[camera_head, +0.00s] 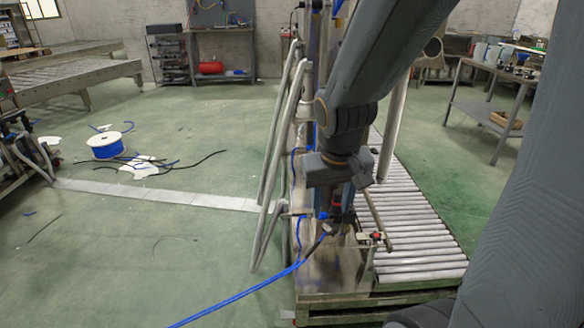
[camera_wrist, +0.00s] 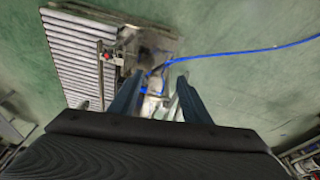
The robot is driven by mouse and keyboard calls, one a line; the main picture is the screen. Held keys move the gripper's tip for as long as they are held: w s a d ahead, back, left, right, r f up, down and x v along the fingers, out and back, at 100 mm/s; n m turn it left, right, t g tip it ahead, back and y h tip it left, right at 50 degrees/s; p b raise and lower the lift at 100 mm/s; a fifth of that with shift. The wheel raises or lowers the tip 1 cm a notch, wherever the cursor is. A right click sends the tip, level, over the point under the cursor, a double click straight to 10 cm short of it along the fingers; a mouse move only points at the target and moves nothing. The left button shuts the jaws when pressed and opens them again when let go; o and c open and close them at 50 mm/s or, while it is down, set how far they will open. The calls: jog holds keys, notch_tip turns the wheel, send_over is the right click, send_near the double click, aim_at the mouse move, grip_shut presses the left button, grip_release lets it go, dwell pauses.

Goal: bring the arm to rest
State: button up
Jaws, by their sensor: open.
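My arm reaches down from the top right in the head view, with its wrist above a metal stand beside the roller conveyor (camera_head: 420,235). In the wrist view my gripper (camera_wrist: 159,80) is open, its two blue-grey fingers well apart. I see nothing clearly held between them. Pale and blue fittings of the stand show beyond the gap, and I cannot tell how far away they are. In the head view the fingers are hard to make out against the stand's fittings.
A blue hose (camera_head: 240,295) runs from the stand across the floor to the lower left. Slanted metal rails (camera_head: 277,150) rise left of my arm. A blue cable spool (camera_head: 107,146) and loose cables lie on the open green floor. A workbench (camera_head: 487,105) stands at right.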

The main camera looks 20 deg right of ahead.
jog(key=s+a+r+n+g+y+p, duration=0.1)
jog(key=s+a+r+g+p, duration=0.1)
jog(key=s+a+r+p, duration=0.4)
jog(key=s+r+p, duration=0.1)
jog(key=s+p, duration=0.3)
jog(key=shift+r+n+g, duration=0.3)
jog(key=shift+n, duration=0.1)
jog(key=shift+d, duration=0.1)
dwell(1.5)
